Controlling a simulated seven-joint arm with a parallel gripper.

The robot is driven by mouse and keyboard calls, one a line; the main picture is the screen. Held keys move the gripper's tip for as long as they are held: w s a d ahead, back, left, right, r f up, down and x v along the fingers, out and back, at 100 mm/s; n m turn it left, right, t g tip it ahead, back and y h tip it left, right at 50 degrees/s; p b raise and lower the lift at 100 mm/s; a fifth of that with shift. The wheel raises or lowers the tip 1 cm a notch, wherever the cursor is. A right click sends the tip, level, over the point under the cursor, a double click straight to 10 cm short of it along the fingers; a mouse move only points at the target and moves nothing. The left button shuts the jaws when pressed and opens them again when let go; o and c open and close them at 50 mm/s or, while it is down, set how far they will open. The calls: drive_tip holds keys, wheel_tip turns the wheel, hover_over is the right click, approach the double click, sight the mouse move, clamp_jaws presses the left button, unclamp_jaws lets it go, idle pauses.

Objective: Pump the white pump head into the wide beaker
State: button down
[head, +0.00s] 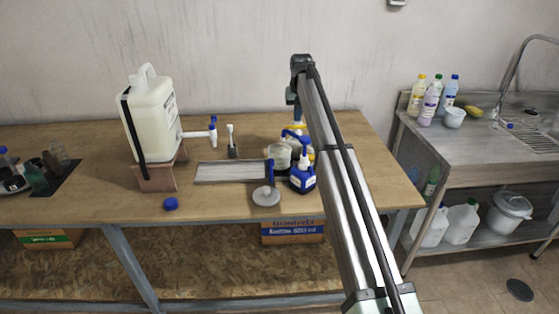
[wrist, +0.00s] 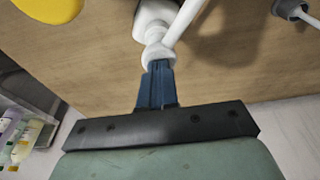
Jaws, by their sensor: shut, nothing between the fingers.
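In the wrist view, my gripper (wrist: 158,70) is shut and empty, its blue fingers together. Their tips are at the white pump head (wrist: 157,38), overlapping its near end in the picture; I cannot tell whether they touch. Its white spout runs up and to the right. In the head view, my arm hides most of this area, and I cannot make out the white pump head. A clear, wide vessel (head: 279,158), which looks like the wide beaker, stands on the table left of my arm, partly hidden behind blue pump parts.
A blue pump bottle (head: 302,178) stands close to my arm. A white canister (head: 152,118) with a tap sits on a wooden block at the left. A grey board (head: 228,172), a round grey disc (head: 266,196) and a blue cap (head: 170,204) lie on the table (head: 100,205).

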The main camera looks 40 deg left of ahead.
drive_tip(key=shift+r, duration=2.7)
drive_tip(key=shift+f, duration=0.1)
drive_tip(key=shift+f, duration=2.6)
drive_tip(key=shift+r, duration=2.7)
